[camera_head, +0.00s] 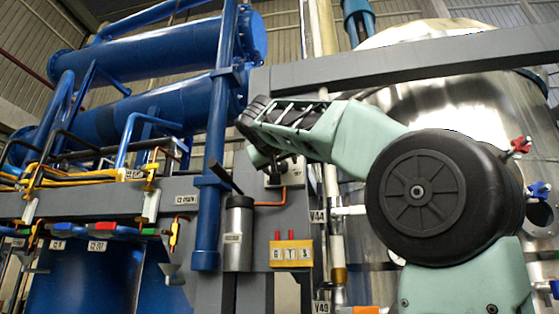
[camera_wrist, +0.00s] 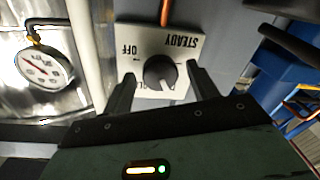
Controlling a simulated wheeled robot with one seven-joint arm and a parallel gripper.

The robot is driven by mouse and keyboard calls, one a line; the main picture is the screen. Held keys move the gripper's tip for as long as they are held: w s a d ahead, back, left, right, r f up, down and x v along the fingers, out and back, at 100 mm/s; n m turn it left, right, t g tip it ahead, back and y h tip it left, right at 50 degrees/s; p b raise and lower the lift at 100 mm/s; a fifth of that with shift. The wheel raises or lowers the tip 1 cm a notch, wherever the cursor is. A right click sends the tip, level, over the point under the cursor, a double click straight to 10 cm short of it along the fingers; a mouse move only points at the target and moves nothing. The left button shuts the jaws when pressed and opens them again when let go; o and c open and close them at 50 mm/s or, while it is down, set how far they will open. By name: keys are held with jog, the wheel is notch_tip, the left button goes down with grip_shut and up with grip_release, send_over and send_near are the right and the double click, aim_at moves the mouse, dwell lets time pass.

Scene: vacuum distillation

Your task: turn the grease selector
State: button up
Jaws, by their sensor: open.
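The grease selector is a round black knob (camera_wrist: 160,72) on a pale square plate (camera_wrist: 190,42) marked OFF and STEADY. Its lower lettering is partly hidden by my gripper. In the head view the selector plate (camera_head: 292,178) shows on the grey post, partly behind my gripper (camera_head: 268,160). In the wrist view my gripper (camera_wrist: 160,73) is open, with one finger on each side of the knob. Gaps show between the fingers and the knob; I cannot tell whether either fingertip touches the plate.
A pressure gauge (camera_wrist: 43,68) and a pale vertical pipe stand left of the plate in the wrist view. An orange tube (camera_head: 270,203) runs from a grey cylinder (camera_head: 238,235) below the selector. A yellow G T S block (camera_head: 291,253) sits lower.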

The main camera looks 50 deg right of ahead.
jog(key=shift+c, duration=0.3)
jog(key=c, duration=0.9)
